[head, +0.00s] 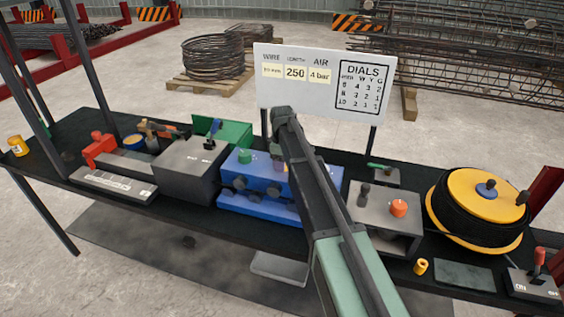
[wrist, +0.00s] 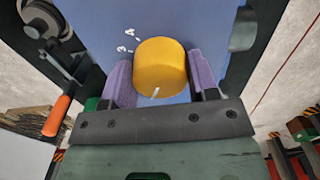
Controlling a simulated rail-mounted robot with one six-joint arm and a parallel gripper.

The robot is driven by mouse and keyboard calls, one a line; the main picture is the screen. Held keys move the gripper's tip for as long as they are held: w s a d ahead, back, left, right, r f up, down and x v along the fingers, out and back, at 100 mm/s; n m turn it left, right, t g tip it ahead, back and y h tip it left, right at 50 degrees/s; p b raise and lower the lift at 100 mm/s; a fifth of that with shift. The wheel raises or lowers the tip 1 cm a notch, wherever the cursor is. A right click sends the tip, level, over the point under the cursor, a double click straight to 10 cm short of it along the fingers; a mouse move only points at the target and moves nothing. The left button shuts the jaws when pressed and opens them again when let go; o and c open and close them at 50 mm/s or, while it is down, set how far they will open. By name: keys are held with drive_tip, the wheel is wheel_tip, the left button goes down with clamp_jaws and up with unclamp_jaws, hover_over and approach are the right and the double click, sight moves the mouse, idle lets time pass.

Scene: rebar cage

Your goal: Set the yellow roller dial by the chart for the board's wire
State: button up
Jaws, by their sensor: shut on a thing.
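The yellow roller dial (wrist: 160,66) sits on a blue face in the wrist view. My gripper (wrist: 160,80) is shut on it, one purple finger on each side. A white mark on the dial points toward the bottom of the picture. In the head view my gripper (head: 280,160) is at the blue machine (head: 248,178), and the arm hides most of the dial. The white board (head: 325,80) reads 250 and 4 bar; its wire card (head: 272,71) is too small to read surely. The DIALS chart (head: 363,87) has columns W, Y, G.
A green knob (head: 245,156) stands on the blue machine. A grey box (head: 190,168) is to its left, and a grey box with an orange knob (head: 398,208) to its right. A yellow-black wire reel (head: 478,210) is at the right. The black bench (head: 240,232) is crowded.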

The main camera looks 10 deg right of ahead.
drive_tip(key=shift+m, duration=3)
drive_tip(key=o, duration=0.9)
wheel_tip(320, 180, up, 11)
drive_tip(key=p, duration=1)
drive_tip(key=shift+f+p, duration=0.1)
drive_tip(key=shift+p, duration=0.3)
